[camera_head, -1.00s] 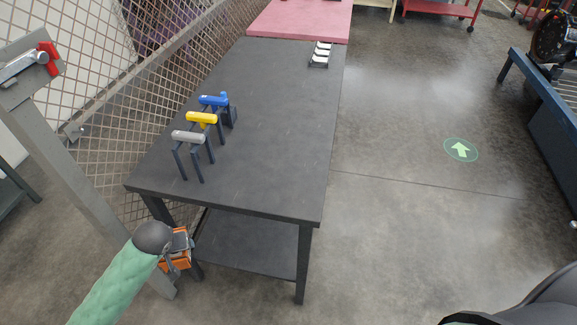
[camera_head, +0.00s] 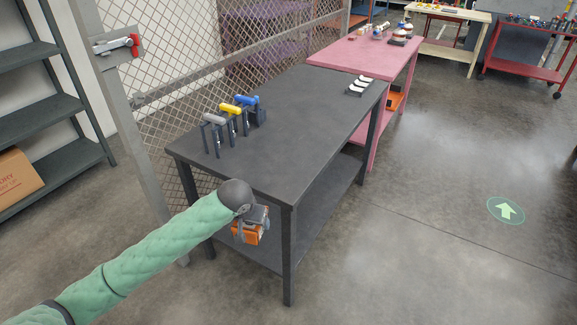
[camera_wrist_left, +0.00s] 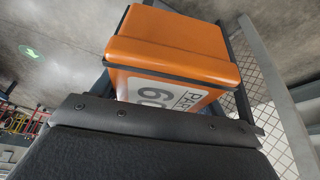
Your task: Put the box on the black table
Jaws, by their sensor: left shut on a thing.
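My left gripper (camera_head: 256,218) is shut on a small orange box (camera_head: 246,234) beside the near short end of the black table (camera_head: 300,120), below the height of its top. In the left wrist view the box (camera_wrist_left: 175,45) shows orange edges and a white label with dark print, close in front of the gripper. The fingers are partly hidden behind the wrist and the box. The table has a dark flat top and a lower shelf. My right gripper is not in view.
Several tools with grey, yellow and blue tops (camera_head: 231,108) stand on the table's left side. Small white-topped items (camera_head: 360,84) sit at its far right corner. A wire mesh fence (camera_head: 180,90) runs along the left. The middle and near part of the top are clear.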

